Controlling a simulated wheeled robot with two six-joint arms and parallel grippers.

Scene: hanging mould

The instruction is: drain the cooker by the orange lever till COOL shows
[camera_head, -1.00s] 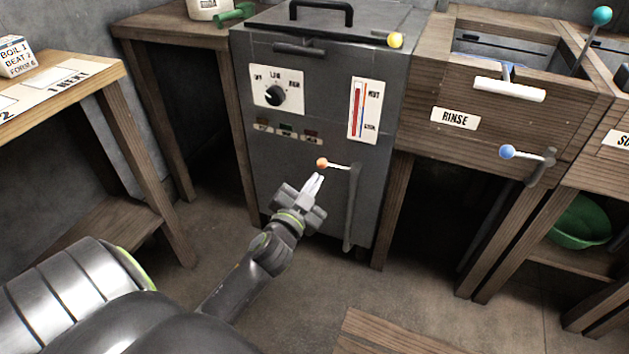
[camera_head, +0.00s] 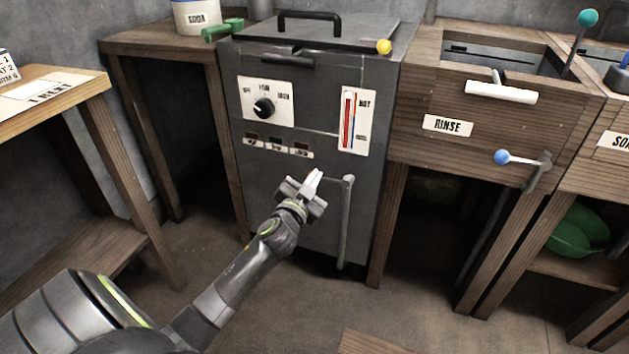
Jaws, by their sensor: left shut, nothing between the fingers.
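The grey cooker (camera_head: 270,200) stands in the middle with its lid closed. On its front are a dial (camera_head: 264,107) and a gauge (camera_head: 347,121) with a tall red column, marked HOT at the top; its lower word is too small to read surely. The drain pipe (camera_head: 345,222) runs down the cooker's right front. The orange lever's ball does not show now; it seems hidden by my left gripper (camera_head: 315,175). That gripper is shut and empty, its fingertips just left of the pipe's top. I cannot tell if it touches the lever. My right gripper is out of view.
A wooden rinse bench (camera_head: 410,145) with a white handle and blue-knobbed lever (camera_head: 502,157) stands right of the cooker. A wooden table (camera_head: 95,85) is at the left. A green bowl (camera_head: 578,232) sits low right.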

